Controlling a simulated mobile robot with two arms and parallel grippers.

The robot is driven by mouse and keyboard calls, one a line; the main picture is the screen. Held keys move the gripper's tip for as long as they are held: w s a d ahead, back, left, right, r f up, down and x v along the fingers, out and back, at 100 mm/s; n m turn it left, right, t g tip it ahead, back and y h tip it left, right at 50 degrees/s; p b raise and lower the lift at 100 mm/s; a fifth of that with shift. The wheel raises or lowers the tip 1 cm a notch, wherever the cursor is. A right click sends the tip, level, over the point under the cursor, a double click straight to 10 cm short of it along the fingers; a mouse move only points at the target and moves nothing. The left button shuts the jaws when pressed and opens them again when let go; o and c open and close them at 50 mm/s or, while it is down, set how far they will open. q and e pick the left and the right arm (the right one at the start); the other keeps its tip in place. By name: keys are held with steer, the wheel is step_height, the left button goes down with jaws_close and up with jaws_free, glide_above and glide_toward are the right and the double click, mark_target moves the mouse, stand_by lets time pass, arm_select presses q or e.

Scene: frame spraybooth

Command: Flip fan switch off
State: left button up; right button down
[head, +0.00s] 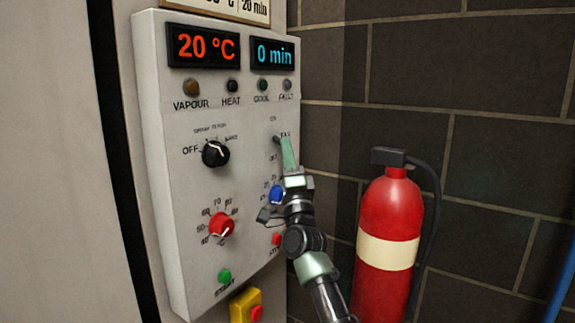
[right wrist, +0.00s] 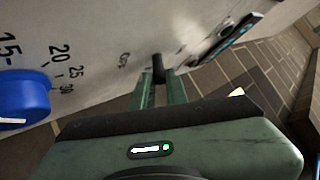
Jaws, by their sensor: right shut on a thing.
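The fan switch (head: 276,140) is a small dark toggle lever on the right part of the white control panel (head: 180,240), by the FAN label. A marking reading ON appears above it and one like OFF below it. My right gripper (head: 287,150) reaches up to it from below, its green fingers at the lever. In the right wrist view the dark lever (right wrist: 158,68) stands between the tips of the two green fingers (right wrist: 160,88), which are shut on it. The fingers partly cover the lever's base in the head view. My left gripper is not in view.
A blue knob (head: 277,194) and a red button (head: 277,239) sit just below. A black knob (head: 215,153), red knob (head: 221,226) and green button (head: 225,276) are further left. A red fire extinguisher (head: 388,220) stands right of my arm by the brick wall.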

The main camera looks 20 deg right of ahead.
steer(key=shift+f+h, duration=0.2)
steer(key=shift+h, duration=0.1)
steer(key=c, duration=1.4)
jaws_free()
steer(key=shift+r, duration=0.1)
steer(key=v, duration=0.7)
steer(key=shift+s+f, duration=0.25)
steer(key=shift+s, duration=0.05)
